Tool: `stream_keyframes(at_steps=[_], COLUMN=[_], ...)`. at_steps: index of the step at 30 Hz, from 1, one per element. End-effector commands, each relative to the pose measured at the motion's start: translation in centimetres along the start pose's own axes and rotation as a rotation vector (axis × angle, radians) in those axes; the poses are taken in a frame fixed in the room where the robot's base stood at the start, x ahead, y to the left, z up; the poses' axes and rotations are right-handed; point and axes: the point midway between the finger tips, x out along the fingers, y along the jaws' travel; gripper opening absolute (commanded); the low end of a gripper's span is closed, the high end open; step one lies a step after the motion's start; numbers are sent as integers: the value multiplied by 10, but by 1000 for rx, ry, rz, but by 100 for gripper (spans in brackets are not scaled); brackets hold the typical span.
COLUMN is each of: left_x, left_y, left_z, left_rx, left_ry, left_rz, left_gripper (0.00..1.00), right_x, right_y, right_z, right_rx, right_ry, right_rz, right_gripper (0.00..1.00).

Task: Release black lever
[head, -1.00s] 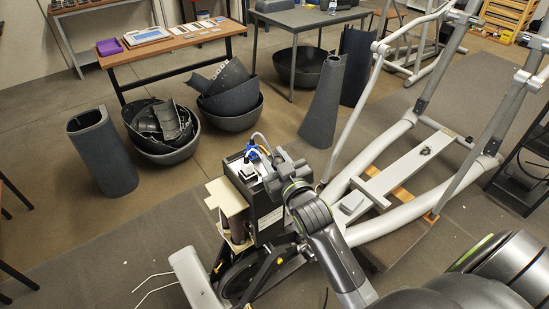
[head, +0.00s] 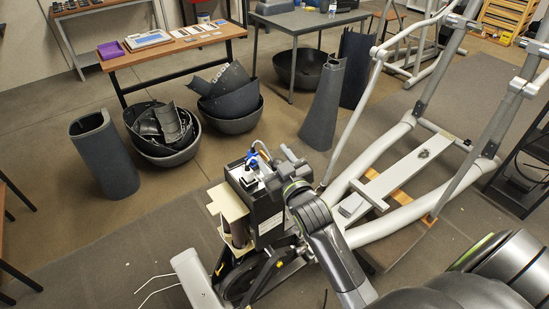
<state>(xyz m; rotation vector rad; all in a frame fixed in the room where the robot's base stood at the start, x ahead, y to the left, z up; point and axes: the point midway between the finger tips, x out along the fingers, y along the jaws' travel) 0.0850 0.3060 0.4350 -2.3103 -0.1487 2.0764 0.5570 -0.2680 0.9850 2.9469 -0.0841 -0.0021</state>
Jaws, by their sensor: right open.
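My right gripper (head: 272,170) is at the top of the black housing (head: 266,216) of the elliptical machine, its open jaws over the housing's right side. A blue part (head: 252,154) and a small white-topped part sit on the housing just left of the gripper. I cannot clearly make out the black lever; the gripper hides part of the housing top. Whether the jaws touch anything is too small to tell. My left gripper is not in view.
The elliptical's grey frame (head: 382,224) and upright poles stand to the right. A beige plate (head: 226,201) juts out left of the housing. Bowls of dark shells (head: 168,152), a curved grey cover (head: 104,154) and a wooden table (head: 180,47) stand behind.

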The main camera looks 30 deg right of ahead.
Motion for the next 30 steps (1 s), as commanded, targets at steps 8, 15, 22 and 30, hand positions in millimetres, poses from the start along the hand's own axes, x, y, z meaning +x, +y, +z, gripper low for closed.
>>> stream_keyframes(at_steps=[8,15,22,30], left_x=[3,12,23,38], left_y=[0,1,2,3], left_z=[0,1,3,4], left_rx=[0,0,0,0], left_ry=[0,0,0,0], left_rz=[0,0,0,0], left_gripper=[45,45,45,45], right_x=[-15,-62,-110,-155], right_y=[0,0,0,0], right_z=[3,4,4,4], right_rx=[2,3,3,2], right_ry=[-4,-5,-4,-3], right_rz=[0,2,1,1], right_gripper=[53,53,53,53])
